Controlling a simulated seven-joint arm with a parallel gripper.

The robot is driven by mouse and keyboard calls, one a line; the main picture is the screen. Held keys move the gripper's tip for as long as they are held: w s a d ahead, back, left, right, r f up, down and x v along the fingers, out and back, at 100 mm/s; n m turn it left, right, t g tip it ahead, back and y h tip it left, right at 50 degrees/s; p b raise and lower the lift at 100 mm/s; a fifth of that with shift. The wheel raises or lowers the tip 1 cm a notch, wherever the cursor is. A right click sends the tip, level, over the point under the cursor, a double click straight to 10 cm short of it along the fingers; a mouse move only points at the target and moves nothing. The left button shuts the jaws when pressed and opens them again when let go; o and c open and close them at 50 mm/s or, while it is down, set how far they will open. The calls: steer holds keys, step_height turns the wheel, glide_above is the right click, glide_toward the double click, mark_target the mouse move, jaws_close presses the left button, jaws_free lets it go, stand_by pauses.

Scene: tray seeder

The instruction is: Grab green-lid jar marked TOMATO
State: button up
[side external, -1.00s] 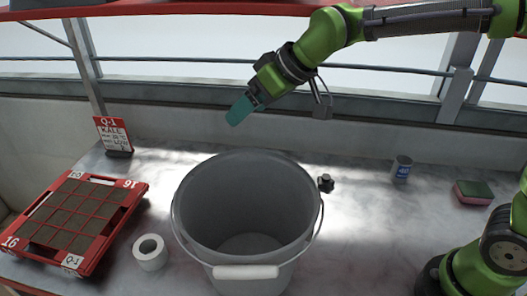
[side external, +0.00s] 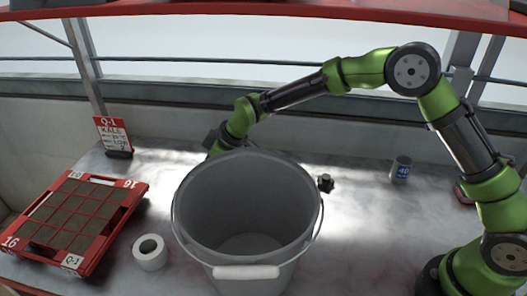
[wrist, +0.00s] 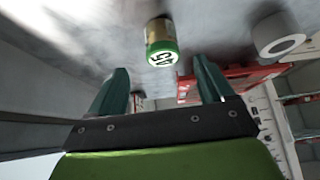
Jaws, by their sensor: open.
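In the wrist view a small jar (wrist: 161,44) shows a green band and a white end with a dark number that looks like 45. I cannot read TOMATO on it. My gripper (wrist: 162,78) is open and empty, its two teal fingers apart, with the jar beyond the fingertips and roughly centred between them. They do not touch it. In the side external view the fingers and this jar are hidden behind the grey bucket (side external: 298,235); only my wrist shows above its back rim.
A white roll (side external: 150,252) lies left of the bucket, and also shows in the wrist view (wrist: 279,34). A dark knob (side external: 326,183) and blue-labelled can (side external: 401,170) are at right.

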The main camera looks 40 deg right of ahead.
steer(key=x, duration=0.9)
steer(key=shift+a, duration=0.3)
steer(key=shift+r, duration=0.1)
steer(key=c, duration=1.1)
